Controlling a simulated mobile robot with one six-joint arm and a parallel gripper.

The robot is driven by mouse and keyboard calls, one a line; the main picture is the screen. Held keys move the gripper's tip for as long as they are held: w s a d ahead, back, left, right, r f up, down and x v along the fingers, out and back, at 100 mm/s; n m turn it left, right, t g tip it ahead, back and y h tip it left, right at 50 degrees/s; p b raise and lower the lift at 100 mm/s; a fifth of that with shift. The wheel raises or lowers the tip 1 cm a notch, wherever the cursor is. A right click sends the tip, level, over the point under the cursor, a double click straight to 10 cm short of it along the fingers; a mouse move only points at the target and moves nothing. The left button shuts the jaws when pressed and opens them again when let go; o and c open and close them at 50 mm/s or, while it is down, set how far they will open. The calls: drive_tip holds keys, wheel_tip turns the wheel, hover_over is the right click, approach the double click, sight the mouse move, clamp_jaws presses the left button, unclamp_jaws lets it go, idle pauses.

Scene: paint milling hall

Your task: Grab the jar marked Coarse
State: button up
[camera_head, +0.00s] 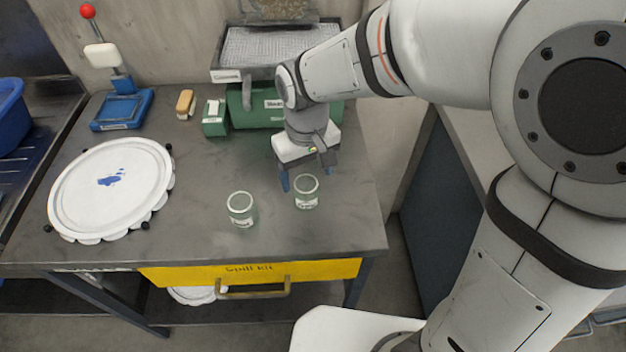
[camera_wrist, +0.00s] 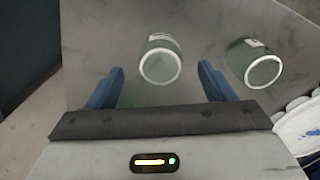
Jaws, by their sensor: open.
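Two green glass jars with pale rims and white labels stand upright on the grey bench (camera_head: 345,230). The right jar (camera_head: 306,196) is under my gripper (camera_head: 306,178); the left jar (camera_head: 242,212) stands a little to the left and nearer the front edge. The label writing is too small to read, so I cannot tell which is marked Coarse. My gripper is open and empty, its blue fingers pointing down. In the wrist view one jar (camera_wrist: 160,60) shows between the fingertips (camera_wrist: 161,68), and the other jar (camera_wrist: 252,64) lies outside, to the right.
A round white lid-like disc (camera_head: 110,190) with a blue smear covers the bench's left side. A blue-based press (camera_head: 122,108), a brush (camera_head: 186,103), a small green box (camera_head: 215,118) and a green case (camera_head: 262,105) stand behind. A yellow drawer (camera_head: 200,275) is below.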

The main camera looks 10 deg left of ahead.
drive_tip(key=f, duration=0.7)
drive_tip(key=shift+w+a+p, duration=0.25)
drive_tip(key=shift+w+p, duration=0.05)
drive_tip(key=shift+w, duration=0.1)
drive_tip(key=shift+r, duration=0.1)
drive_tip(key=c, duration=1)
